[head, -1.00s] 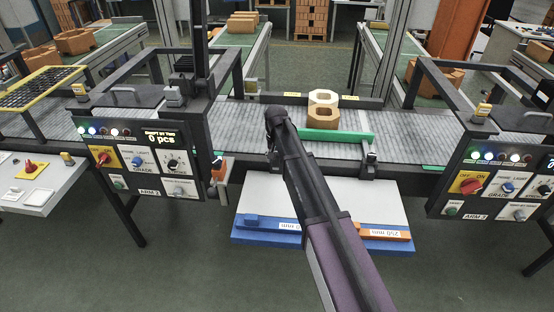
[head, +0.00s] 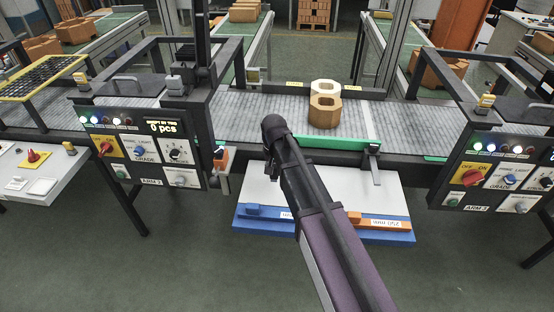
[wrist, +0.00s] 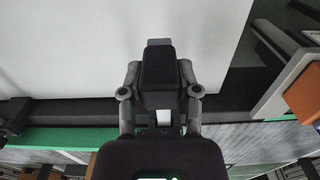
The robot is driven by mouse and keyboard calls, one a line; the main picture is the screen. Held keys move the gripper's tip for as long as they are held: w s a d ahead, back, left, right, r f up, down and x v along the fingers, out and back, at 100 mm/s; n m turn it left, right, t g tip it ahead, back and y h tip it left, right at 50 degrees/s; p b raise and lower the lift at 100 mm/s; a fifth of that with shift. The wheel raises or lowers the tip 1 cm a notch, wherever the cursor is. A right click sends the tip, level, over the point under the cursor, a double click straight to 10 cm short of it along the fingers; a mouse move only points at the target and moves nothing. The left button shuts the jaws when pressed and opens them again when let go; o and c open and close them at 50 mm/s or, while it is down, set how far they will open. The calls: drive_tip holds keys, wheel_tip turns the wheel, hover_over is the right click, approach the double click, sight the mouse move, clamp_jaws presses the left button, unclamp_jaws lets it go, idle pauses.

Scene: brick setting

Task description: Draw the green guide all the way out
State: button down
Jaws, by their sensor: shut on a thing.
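The green guide (head: 338,143) is a long bar lying along the near edge of the grey roller conveyor (head: 240,122). A dark bracket (head: 374,160) shows at its right end, and my arm covers its left end. In the wrist view the green guide (wrist: 70,138) crosses low on the left. My gripper (wrist: 158,62) has its two fingers closed either side of a dark block, apparently part of the guide; the exact contact is hidden. In the head view my wrist hides the grip.
A cream hollow brick (head: 325,87) and a tan one (head: 323,113) stand on the conveyor behind the guide. Control panels (head: 150,148) and (head: 497,178) flank the conveyor. Below is a white board (head: 350,195) with blue and orange blocks (head: 375,223) on a blue base.

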drive_tip(key=shift+s, duration=0.9)
drive_tip(key=shift+c, duration=1.6)
unclamp_jaws()
drive_tip(key=shift+s, duration=0.1)
